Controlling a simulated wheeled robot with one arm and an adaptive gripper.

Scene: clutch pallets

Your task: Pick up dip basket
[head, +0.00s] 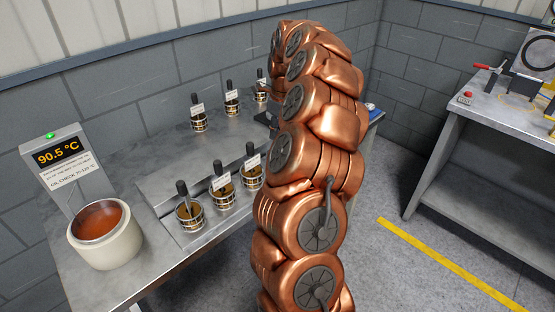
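Several dip baskets with black upright handles and white tags stand on the grey bench in the head view. In the front row are a left basket (190,215), a middle basket (222,196) and a right basket (251,177). Behind them are another basket (199,121), one further right (232,106) and one at the far end (262,92), close to my arm's edge. My copper arm rises through the middle and hides part of the bench. A dark part beside the arm looks like my gripper (267,118); its fingers are not clear, and any contact is hidden.
A round pot of brown oil (105,235) stands at the bench's left, before a display (62,160) reading 90.5 °C. A second bench (490,125) with a clamp fixture is at right. The floor between, with a yellow line (450,262), is clear.

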